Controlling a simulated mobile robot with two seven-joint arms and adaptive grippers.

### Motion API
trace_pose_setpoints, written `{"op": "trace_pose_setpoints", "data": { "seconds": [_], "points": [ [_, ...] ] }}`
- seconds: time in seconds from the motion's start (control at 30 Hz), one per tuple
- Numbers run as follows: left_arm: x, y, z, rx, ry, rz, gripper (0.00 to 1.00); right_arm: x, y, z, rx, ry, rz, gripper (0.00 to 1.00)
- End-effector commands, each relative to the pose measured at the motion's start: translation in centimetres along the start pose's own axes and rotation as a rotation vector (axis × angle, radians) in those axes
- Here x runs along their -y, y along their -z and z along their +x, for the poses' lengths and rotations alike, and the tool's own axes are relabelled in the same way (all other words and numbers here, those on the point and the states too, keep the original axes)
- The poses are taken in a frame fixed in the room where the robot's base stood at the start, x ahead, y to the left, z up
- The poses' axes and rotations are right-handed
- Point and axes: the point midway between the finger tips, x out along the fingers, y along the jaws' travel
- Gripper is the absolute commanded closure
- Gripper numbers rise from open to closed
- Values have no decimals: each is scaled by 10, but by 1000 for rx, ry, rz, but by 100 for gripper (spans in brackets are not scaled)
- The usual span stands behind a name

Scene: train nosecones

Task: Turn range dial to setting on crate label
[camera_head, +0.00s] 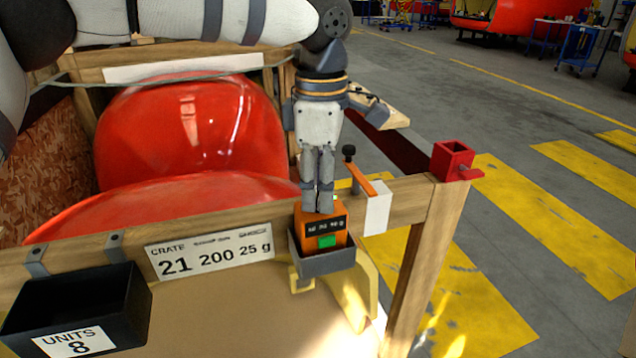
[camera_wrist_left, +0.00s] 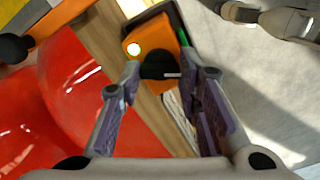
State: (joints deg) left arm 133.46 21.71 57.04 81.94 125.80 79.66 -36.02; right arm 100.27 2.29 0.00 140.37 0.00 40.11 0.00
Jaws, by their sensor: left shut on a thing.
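The orange recorder box (camera_head: 317,228) sits in a dark grey holder (camera_head: 325,263) on the crate's front rail. Its front has a dark strip with small markings ending in "g" and a green patch. My left gripper (camera_head: 318,208) points down onto the top of the box. In the wrist view the left gripper (camera_wrist_left: 158,75) has its fingers on both sides of the black dial (camera_wrist_left: 158,66) with a pale pointer line, shut on it. The crate label (camera_head: 209,257) reads "CRATE 21", "200" and "25 g", the last under what looks like "SHOCK".
A red nosecone (camera_head: 195,130) fills the wooden crate behind the rail. A black bin (camera_head: 75,305) marked "UNITS 8" hangs at left. An orange lever (camera_head: 359,178) with a black knob, a white tag (camera_head: 377,208) and a red post cap (camera_head: 453,160) stand to the right.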

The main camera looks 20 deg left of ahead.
Motion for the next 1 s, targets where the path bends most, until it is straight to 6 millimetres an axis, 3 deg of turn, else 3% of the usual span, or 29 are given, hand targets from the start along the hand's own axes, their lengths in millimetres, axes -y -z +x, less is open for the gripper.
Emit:
{"op": "trace_pose_setpoints", "data": {
  "seconds": [0.5,1.0],
  "points": [
    [0,0,1,0,2,-367,97,0,2,-2,-7,0,0,100],
    [0,0,1,0,2,-474,97,0,2,-2,-7,0,0,100]
  ]
}}
